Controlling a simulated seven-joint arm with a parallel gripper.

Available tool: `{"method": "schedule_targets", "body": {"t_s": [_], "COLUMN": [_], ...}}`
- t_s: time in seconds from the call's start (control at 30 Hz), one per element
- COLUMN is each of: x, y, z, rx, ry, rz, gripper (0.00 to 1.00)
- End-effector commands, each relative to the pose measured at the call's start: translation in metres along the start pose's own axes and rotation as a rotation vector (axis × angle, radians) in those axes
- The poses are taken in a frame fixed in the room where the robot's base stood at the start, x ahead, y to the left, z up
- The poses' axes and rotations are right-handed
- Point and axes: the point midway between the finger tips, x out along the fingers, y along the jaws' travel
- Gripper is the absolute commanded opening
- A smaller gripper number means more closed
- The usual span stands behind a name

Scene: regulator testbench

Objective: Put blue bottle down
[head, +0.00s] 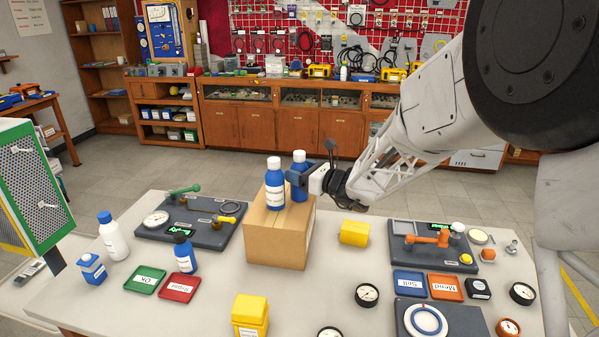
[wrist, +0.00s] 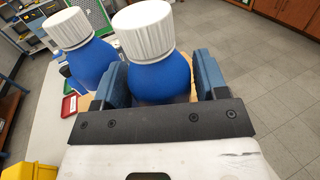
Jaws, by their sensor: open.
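Two blue bottles with white caps stand upright on a cardboard box (head: 275,240). The left blue bottle (head: 274,185) has a white label and also shows at the left of the wrist view (wrist: 88,58). The right blue bottle (head: 298,188) stands close beside it; in the wrist view this bottle (wrist: 160,75) sits between my fingers. My gripper (wrist: 162,82) is open, with one finger on each side of that bottle. In the head view my gripper (head: 306,178) reaches in from the right and covers part of it. The bottle's base is hidden in the wrist view.
A smaller blue bottle with a dark cap (head: 184,253), a white bottle (head: 112,236), a green tray (head: 145,280) and a red tray (head: 180,287) are left of the box. Some bare tabletop (head: 320,285) shows in front.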

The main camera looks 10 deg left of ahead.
Motion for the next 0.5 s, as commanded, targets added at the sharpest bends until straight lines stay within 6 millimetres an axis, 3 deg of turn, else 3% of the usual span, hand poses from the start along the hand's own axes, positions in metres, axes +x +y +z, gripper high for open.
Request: {"method": "schedule_targets", "body": {"t_s": [0.27, 0.5], "x": [-0.014, -0.046], "y": [0.0, -0.001], "z": [0.003, 0.003], "rx": [0.0, 0.0], "ry": [-0.001, -0.001], "rz": [-0.001, -0.002], "gripper": [0.66, 0.66]}}
